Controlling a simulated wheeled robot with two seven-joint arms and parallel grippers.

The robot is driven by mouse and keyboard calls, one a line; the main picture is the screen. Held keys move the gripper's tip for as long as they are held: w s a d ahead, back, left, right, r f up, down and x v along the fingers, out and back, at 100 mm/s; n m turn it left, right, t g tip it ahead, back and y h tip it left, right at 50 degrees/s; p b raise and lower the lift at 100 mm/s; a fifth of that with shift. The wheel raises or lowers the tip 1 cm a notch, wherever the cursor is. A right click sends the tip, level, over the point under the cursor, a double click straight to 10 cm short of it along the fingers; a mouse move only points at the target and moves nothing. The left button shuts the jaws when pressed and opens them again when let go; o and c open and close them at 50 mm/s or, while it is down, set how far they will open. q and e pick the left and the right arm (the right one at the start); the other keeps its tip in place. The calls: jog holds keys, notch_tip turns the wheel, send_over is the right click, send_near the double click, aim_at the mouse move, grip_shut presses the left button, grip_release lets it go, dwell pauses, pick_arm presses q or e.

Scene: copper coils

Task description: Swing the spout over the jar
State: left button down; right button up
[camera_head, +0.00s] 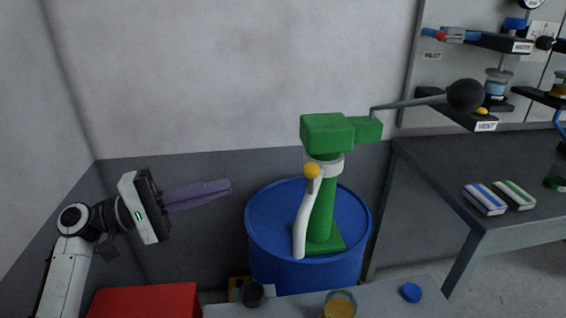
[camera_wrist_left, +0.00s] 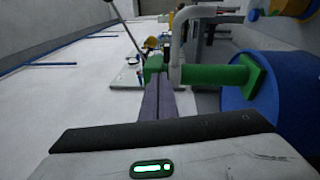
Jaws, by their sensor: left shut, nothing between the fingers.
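The green hand pump (camera_head: 322,208) stands on the blue drum (camera_head: 262,232). Its pale curved spout (camera_head: 303,222) comes off a white collar and hangs down in front of the column, with a yellow ball (camera_head: 312,171) at its top. The spout's lower end shows over the near part of the drum top, left of the jar. The glass jar (camera_head: 339,305), with yellowish contents, is at the bottom edge, partly cut off. My left gripper (camera_head: 229,186) is shut and empty, left of the spout and apart from it. In the left wrist view the spout (camera_wrist_left: 178,45) shows beyond the fingers (camera_wrist_left: 157,92).
A grey bench (camera_head: 390,300) runs along the bottom, with a blue lid (camera_head: 411,292) and a dark cup (camera_head: 252,293). A red box (camera_head: 150,302) is at lower left. The pump's lever ends in a black knob (camera_head: 465,95). A dark table (camera_head: 440,170) stands right.

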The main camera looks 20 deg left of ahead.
aim_at(311, 197)
pick_arm(q)
jog(key=w+d+r+p, duration=0.2)
jog(key=w+d+r, duration=0.1)
jog(key=d, duration=0.9)
jog(key=shift+w+h+p, duration=0.3)
jog(key=shift+w, duration=0.3)
pick_arm(e)
jog(key=shift+s+d+r, duration=0.4)
jog(key=shift+s+r, duration=0.05)
jog(key=shift+s, duration=0.1)
